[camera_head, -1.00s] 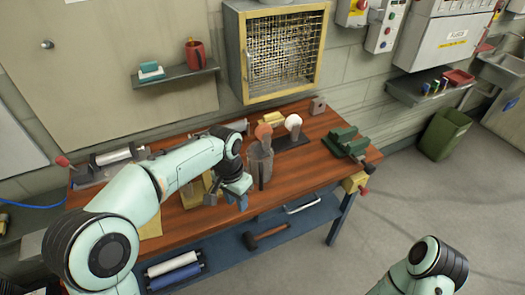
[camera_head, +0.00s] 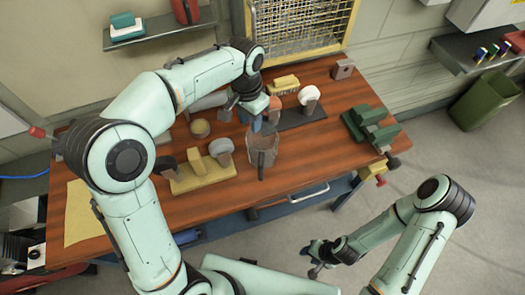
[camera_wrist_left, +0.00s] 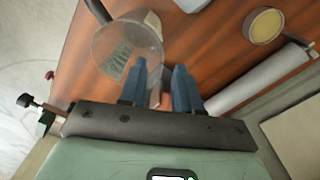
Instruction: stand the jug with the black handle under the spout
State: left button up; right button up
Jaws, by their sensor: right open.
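The clear jug (camera_head: 264,143) stands upright on the wooden bench, its black handle (camera_head: 261,168) facing the front edge. It also shows in the left wrist view (camera_wrist_left: 118,48), with its handle (camera_wrist_left: 98,10) at the top. My left gripper (camera_head: 263,119) points down just behind the jug's rim. Its blue fingers (camera_wrist_left: 158,82) are apart with nothing gripped; one overlaps the jug's edge in the wrist view, and I cannot tell whether it touches. My right gripper (camera_head: 314,262) is open, low in front of the bench, away from the jug. I cannot make out a spout clearly.
A yellow block with upright grey pieces (camera_head: 203,175) lies left of the jug. A round yellowish pot (camera_head: 200,129) and a grey cylinder (camera_head: 208,102) are behind it. A white-topped piece (camera_head: 308,97) and green vise (camera_head: 371,126) stand right. Bench (camera_head: 310,150) right of the jug is bare.

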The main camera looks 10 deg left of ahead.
aim_at(252, 137)
pick_arm(q)
notch_tip(252, 137, down, 7)
jog(key=shift+d+f, duration=0.1)
jog(key=shift+f, duration=0.1)
jog(key=shift+f+b, duration=0.3)
jog(key=shift+f, duration=0.25)
grip_shut()
